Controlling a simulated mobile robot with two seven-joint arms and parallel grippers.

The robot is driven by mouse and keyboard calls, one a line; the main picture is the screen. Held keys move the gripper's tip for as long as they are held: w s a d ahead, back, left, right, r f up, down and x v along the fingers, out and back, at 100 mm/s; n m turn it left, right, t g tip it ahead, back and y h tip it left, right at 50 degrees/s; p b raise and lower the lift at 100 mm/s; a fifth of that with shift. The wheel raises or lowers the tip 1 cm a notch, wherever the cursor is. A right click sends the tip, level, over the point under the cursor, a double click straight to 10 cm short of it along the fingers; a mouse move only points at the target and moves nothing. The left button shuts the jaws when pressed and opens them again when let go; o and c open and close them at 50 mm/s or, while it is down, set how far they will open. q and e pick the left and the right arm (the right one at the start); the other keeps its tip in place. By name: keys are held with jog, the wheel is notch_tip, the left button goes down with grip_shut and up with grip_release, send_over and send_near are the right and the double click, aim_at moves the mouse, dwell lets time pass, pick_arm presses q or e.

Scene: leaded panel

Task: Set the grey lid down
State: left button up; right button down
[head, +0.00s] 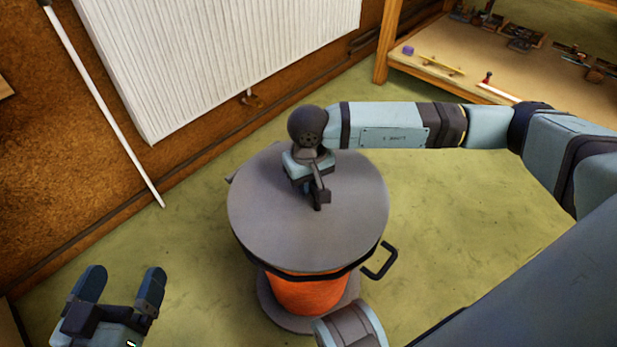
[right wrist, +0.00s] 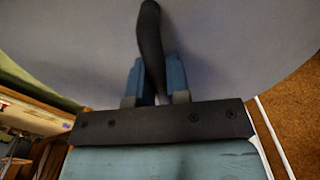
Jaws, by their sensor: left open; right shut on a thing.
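The grey lid (head: 265,220) is a wide round disc over the orange drum (head: 305,292) in the head view. It hides the drum's opening, and I cannot tell whether it rests on the rim or is slightly above it. My right gripper (head: 316,188) is over the middle of the lid, shut on its dark handle. In the right wrist view the curved black handle (right wrist: 150,35) passes between the fingers (right wrist: 154,80), with the lid's grey surface (right wrist: 75,45) behind. My left gripper (head: 123,273) is open and empty at the lower left, away from the drum.
A black side handle (head: 380,262) sticks out at the drum's right. A white radiator (head: 215,50) hangs on the brown wall, with a white pole (head: 105,105) leaning beside it. A wooden shelf (head: 470,75) with small items stands at upper right. Green floor (head: 190,225) left of the drum is clear.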

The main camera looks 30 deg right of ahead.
pick_arm(q)
jog(key=shift+r, duration=0.15)
jog(key=shift+f, duration=0.2)
pick_arm(e)
jog(key=shift+f, duration=0.2)
jog(key=c, duration=1)
grip_release()
jog(key=shift+r, duration=0.1)
notch_tip(320, 180, up, 7)
jog(key=p, duration=0.2)
jog(key=shift+r+p, duration=0.2)
jog(key=shift+p, duration=0.15)
pick_arm(q)
jog(key=shift+n+t, duration=0.6)
jog(key=shift+n, duration=0.1)
jog(key=r, duration=0.1)
jog(key=r+p, duration=0.1)
jog(key=r, duration=0.2)
jog(key=shift+s+d+r+p, duration=0.1)
jog(key=shift+s+p, duration=0.25)
pick_arm(e)
notch_tip(320, 180, up, 6)
jog(key=shift+r, duration=0.1)
